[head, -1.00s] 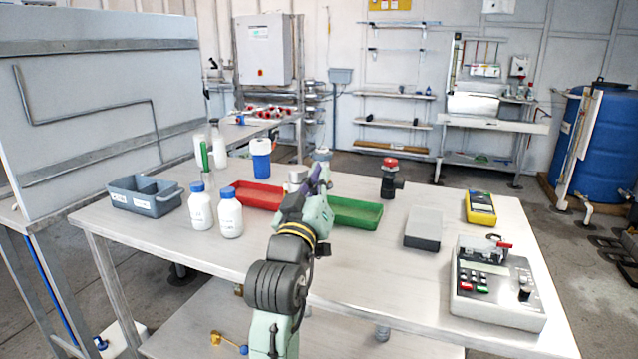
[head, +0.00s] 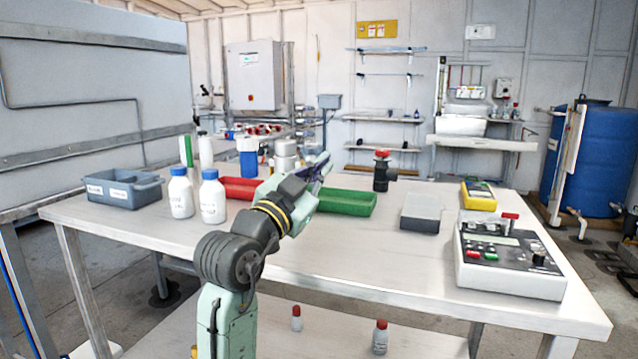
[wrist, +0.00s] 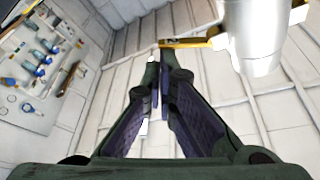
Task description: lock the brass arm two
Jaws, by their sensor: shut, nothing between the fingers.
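My gripper (head: 320,166) is raised over the worktable near the trays, pointing up and to the right. In the wrist view my gripper (wrist: 158,72) is shut and empty, its dark fingers close together. A yellow, brass-coloured bar (wrist: 190,43) lies just beyond the fingertips, running toward a shiny metal cylinder (wrist: 252,40) at the upper right. Whether the fingertips touch the bar cannot be told, nor whether it is brass arm two. In the head view a silvery cylinder (head: 287,150) stands behind my arm; no brass arm can be made out there.
A red tray (head: 240,188) and a green tray (head: 348,202) flank my gripper. White bottles (head: 212,198), a grey caddy (head: 124,190), a red-knobbed valve (head: 381,172), a grey box (head: 421,212) and a control unit (head: 507,262) stand on the table (head: 370,255). The table's front middle is clear.

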